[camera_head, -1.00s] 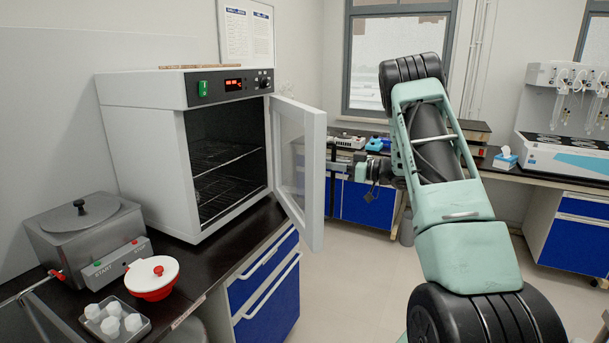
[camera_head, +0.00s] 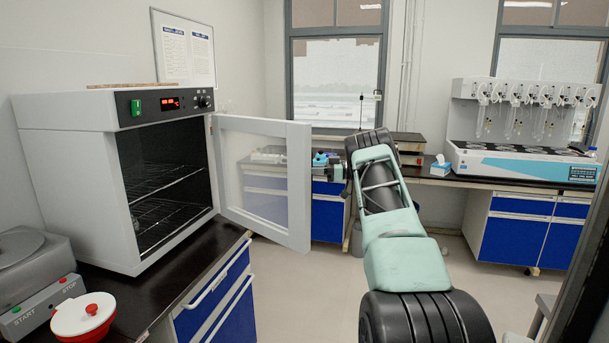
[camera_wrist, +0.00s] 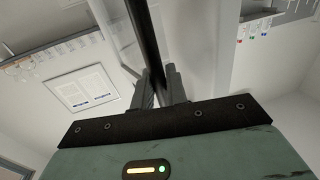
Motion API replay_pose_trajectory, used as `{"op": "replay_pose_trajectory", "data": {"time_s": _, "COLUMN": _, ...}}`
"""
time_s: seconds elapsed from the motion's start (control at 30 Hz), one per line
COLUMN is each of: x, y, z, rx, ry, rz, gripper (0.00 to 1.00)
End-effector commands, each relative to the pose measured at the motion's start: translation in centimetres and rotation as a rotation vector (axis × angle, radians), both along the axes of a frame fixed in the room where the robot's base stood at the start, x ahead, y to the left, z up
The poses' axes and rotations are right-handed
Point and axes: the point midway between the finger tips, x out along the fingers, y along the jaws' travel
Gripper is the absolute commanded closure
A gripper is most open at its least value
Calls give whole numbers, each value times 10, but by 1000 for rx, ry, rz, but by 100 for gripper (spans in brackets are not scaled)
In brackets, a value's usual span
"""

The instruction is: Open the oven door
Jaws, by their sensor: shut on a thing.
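The white oven (camera_head: 75,180) stands on the dark bench at left, its dark interior (camera_head: 165,185) and wire racks exposed. Its door (camera_head: 298,190), a white frame around a glass pane, is swung wide out to the right. My gripper is at the far side of the door's free edge, and its fingers are hidden there in the head view. In the wrist view, my gripper (camera_wrist: 160,88) is shut on a dark bar, apparently the door handle (camera_wrist: 143,35).
A red-and-white lidded pot (camera_head: 84,316) and a grey heating unit (camera_head: 35,280) stand on the near bench. Blue drawers (camera_head: 218,300) lie under the oven. Open floor (camera_head: 310,290) lies below the door. A bench with glassware (camera_head: 520,160) stands at back right.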

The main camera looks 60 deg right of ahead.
Motion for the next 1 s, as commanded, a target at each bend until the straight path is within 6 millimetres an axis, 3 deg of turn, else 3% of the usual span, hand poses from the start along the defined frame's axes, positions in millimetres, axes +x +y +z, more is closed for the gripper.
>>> {"op": "replay_pose_trajectory", "data": {"time_s": 0.4, "x": 3, "y": -28, "z": 1, "rx": -2, "ry": -4, "rz": -1, "gripper": 100}}
{"op": "replay_pose_trajectory", "data": {"time_s": 1.0, "x": 4, "y": -32, "z": 2, "rx": -1, "ry": -4, "rz": 0, "gripper": 100}}
